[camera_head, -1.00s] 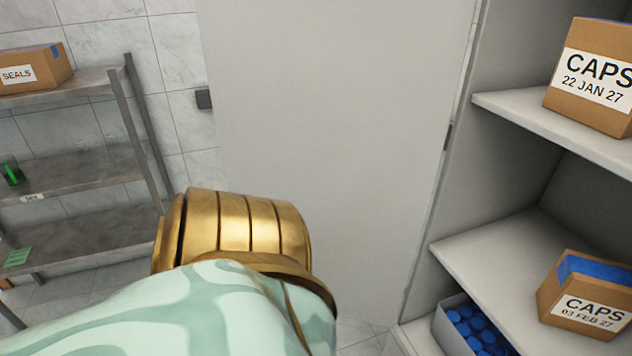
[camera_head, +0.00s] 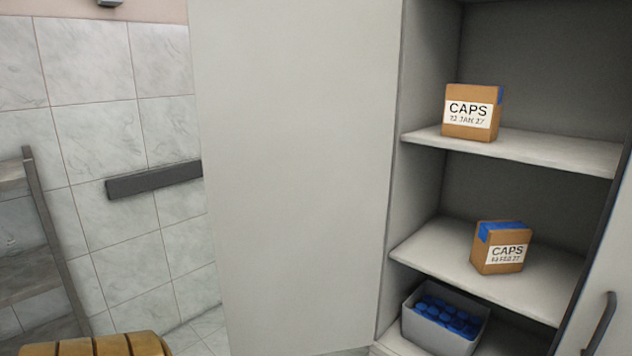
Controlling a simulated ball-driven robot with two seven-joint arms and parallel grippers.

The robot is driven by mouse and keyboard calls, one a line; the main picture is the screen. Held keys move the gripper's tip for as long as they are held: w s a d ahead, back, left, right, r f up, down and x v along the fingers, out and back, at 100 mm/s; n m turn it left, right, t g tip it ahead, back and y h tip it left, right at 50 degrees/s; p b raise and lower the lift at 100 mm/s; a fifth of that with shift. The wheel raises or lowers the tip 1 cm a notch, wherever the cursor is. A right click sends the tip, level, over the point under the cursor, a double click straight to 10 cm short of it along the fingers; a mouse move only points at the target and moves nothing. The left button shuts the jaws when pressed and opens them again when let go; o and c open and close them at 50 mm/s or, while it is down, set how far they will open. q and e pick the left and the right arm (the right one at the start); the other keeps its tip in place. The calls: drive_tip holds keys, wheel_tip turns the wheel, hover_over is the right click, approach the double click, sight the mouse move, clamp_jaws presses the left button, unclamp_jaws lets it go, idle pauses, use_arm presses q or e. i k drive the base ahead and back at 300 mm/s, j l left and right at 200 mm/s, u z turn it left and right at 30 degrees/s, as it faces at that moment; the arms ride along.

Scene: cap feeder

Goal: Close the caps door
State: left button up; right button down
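The caps cupboard stands open, and its shelves (camera_head: 455,255) show at the right. A large plain white door panel (camera_head: 295,180) stands swung out along the cupboard's left side. No handle shows on its visible face. Two cardboard boxes labelled CAPS stand inside, one on the upper shelf (camera_head: 470,112) and one on the middle shelf (camera_head: 501,247). A grey bin of blue caps (camera_head: 444,318) sits at the bottom. Only a gold part of my arm shows at the bottom left. Neither gripper is in view, and I see nothing touching the door.
A white panel with a dark upright handle (camera_head: 601,322) is at the right edge; I cannot tell whether it is a second door. A dark bar (camera_head: 153,181) runs along the tiled wall. A grey shelf rack (camera_head: 50,245) stands at the far left.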

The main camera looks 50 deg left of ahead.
sight(295, 103)
drive_tip(key=j+z, duration=0.25)
drive_tip(key=z, duration=0.15)
drive_tip(key=k+j+z, duration=0.1)
drive_tip(key=j+z, duration=0.15)
drive_tip(key=z, duration=0.15)
drive_tip(key=k+j+z, duration=0.1)
drive_tip(key=j+z, duration=0.15)
drive_tip(key=z, duration=0.15)
